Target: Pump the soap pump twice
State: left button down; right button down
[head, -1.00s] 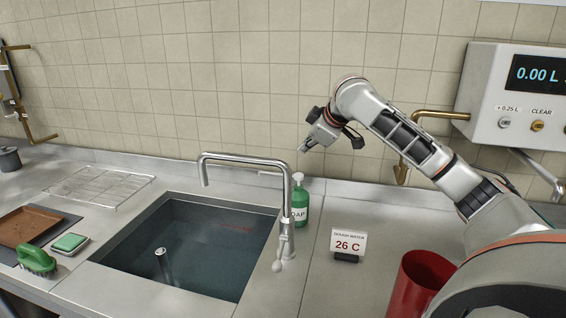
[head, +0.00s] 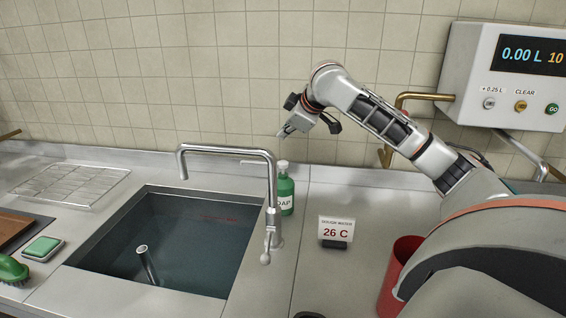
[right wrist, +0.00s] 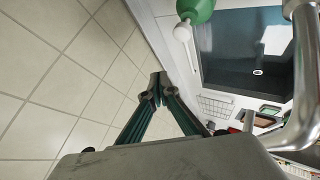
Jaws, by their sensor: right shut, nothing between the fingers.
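The soap pump (head: 286,194) is a green bottle with a white pump head and a white label, upright on the counter behind the tap. The tap's spout and column stand close beside it and cover part of its label. My right gripper (head: 283,133) is shut and empty, a little above the pump head and apart from it in the head view. In the right wrist view, the shut fingertips (right wrist: 154,88) show at mid-frame, with the bottle (right wrist: 196,10) and its white pump head at the top, clear of the fingers. My left gripper is out of view.
The metal tap (head: 271,190) arches over the sink (head: 190,235), left of the bottle. A "26 C" sign (head: 336,229) and a red container (head: 402,275) stand to the right. A dispenser panel (head: 505,85) with a brass pipe is on the tiled wall. The counter between bottle and sign is clear.

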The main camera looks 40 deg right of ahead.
aim_at(282, 161)
jog(key=shift+f+b, duration=0.4)
jog(key=shift+f, duration=2.6)
jog(key=shift+f, duration=0.2)
jog(key=shift+f+p, duration=0.2)
jog(key=shift+p, duration=0.25)
jog(key=shift+f, duration=1.05)
jog(key=shift+r, duration=1.4)
jog(key=shift+r, duration=2.5)
